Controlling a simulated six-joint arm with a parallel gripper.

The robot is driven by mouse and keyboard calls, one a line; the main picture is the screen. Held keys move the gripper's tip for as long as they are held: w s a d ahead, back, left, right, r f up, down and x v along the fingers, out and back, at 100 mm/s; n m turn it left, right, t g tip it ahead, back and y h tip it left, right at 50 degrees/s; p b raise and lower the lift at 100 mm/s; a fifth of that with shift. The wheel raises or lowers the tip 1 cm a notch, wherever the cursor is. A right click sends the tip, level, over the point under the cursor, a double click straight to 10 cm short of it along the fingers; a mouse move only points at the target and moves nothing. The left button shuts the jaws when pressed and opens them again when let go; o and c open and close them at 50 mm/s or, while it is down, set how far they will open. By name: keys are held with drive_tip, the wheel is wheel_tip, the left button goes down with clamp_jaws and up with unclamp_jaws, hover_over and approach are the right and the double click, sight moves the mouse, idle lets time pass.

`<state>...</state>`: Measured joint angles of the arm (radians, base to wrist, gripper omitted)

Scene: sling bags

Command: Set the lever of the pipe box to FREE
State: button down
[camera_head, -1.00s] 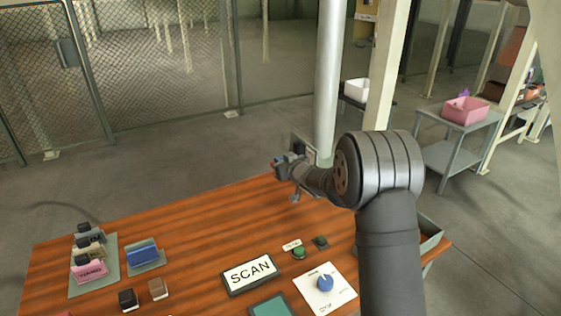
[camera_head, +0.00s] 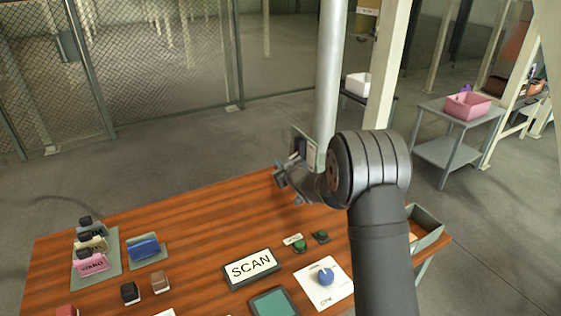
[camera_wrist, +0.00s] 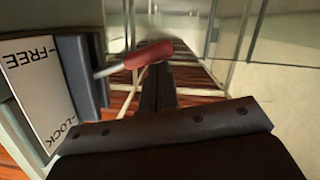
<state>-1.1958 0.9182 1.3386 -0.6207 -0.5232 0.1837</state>
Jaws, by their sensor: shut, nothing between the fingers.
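The pipe box (camera_head: 309,152) is fixed to the grey pipe beyond the table. In the wrist view its white label (camera_wrist: 38,95) reads FREE at the top and LOCK at the bottom. Beside the label is a grey slotted plate (camera_wrist: 76,72). The lever (camera_wrist: 148,55), a metal stem with a red grip, sticks out of it to the right. Its stem leaves the plate between the two words; I cannot tell its exact setting. My gripper (camera_head: 280,172) is shut and empty beside the box. Its dark fingers (camera_wrist: 156,85) lie just below the red grip; contact is unclear.
The upright pipe (camera_head: 328,90) stands close behind my wrist. The wooden table (camera_head: 190,240) below carries a SCAN sign (camera_head: 251,268), a blue dial (camera_head: 325,277), buttons and several bags. A grey bin (camera_head: 425,228) is at its right edge. The table's back middle is clear.

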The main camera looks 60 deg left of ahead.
drive_tip(key=shift+w+f, duration=0.15)
drive_tip(key=shift+f, duration=0.45)
idle(0.3)
drive_tip(key=s+d+r, duration=0.3)
drive_tip(key=d+r, duration=0.2)
drive_tip(key=d, duration=0.4)
drive_tip(key=shift+s+d+r, duration=0.15)
drive_tip(key=shift+d+r, duration=0.15)
drive_tip(key=shift+d, duration=0.05)
drive_tip(key=shift+a, duration=0.1)
